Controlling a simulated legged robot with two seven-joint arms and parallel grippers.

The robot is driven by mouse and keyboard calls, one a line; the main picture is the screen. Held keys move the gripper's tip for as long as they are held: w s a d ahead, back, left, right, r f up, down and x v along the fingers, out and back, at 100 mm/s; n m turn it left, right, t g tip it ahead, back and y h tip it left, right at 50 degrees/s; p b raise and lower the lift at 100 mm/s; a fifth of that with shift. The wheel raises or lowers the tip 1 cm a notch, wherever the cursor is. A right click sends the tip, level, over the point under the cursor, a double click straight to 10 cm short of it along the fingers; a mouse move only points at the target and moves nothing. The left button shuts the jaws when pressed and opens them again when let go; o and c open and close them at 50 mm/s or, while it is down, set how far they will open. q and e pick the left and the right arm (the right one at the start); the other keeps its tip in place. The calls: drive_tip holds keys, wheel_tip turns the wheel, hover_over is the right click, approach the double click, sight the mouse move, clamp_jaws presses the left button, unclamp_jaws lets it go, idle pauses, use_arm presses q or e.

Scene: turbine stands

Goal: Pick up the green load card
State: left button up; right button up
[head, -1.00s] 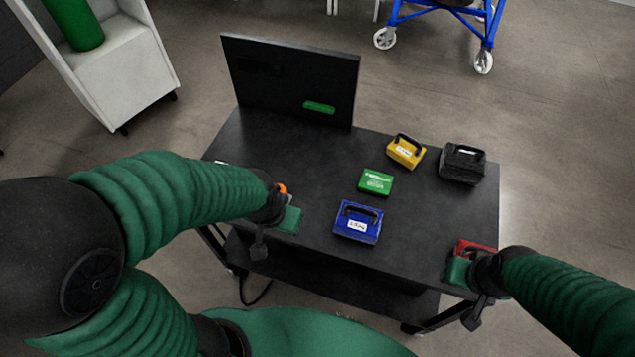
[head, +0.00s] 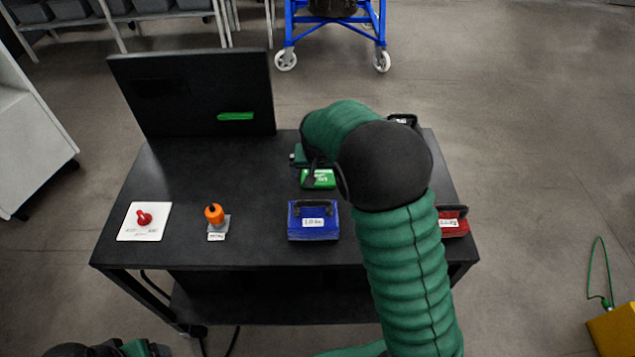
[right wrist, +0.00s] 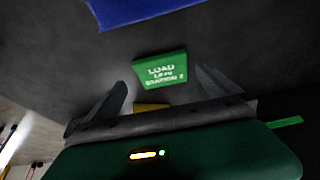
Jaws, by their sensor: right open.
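The green load card (head: 319,179) lies on the dark table, partly covered by my right arm in the head view. In the right wrist view the card (right wrist: 160,69) has white lettering and lies ahead of the two fingertips, between their lines. My right gripper (head: 306,160) is just behind the card, over the table; it is open and empty in the right wrist view (right wrist: 163,85). Whether its fingers touch the card I cannot tell. A green and black part of my left arm shows at the bottom left corner; its jaws cannot be made out.
A blue case (head: 313,221) with a handle stands in front of the card. A red case (head: 453,222) is at the right edge. An orange knob (head: 214,214) and a white plate with a red switch (head: 142,220) are at left. A dark upright panel (head: 190,93) stands at the back.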

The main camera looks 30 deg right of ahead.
sight(318, 180)
drive_tip(key=x, duration=0.5)
drive_tip(key=shift+w+f, duration=0.2)
drive_tip(key=shift+f, duration=0.05)
drive_tip(key=c, duration=1.1)
